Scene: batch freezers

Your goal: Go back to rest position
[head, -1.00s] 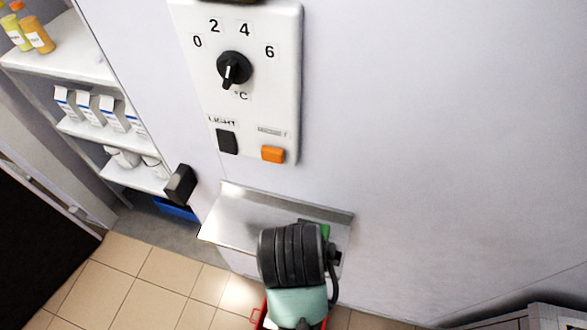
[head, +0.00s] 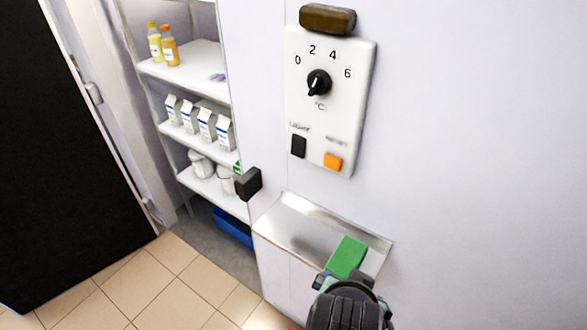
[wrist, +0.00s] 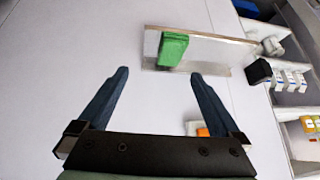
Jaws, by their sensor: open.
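My gripper (wrist: 160,74) is open and empty in the wrist view, its two dark blue fingers spread apart. In the head view my dark wrist (head: 348,305) is at the bottom edge, in front of the metal ledge, and hides most of the gripper. A green block (head: 347,257) lies on the metal ledge (head: 300,224). It also shows in the wrist view (wrist: 173,48), beyond the fingertips and apart from them.
A control panel (head: 352,110) with a black dial (head: 319,83) and orange button (head: 333,162) is on the pale wall above the ledge. A black block (head: 248,183) sticks out left of the ledge. Shelves (head: 192,65) with bottles and cartons stand at left. Tiled floor (head: 190,285) is open.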

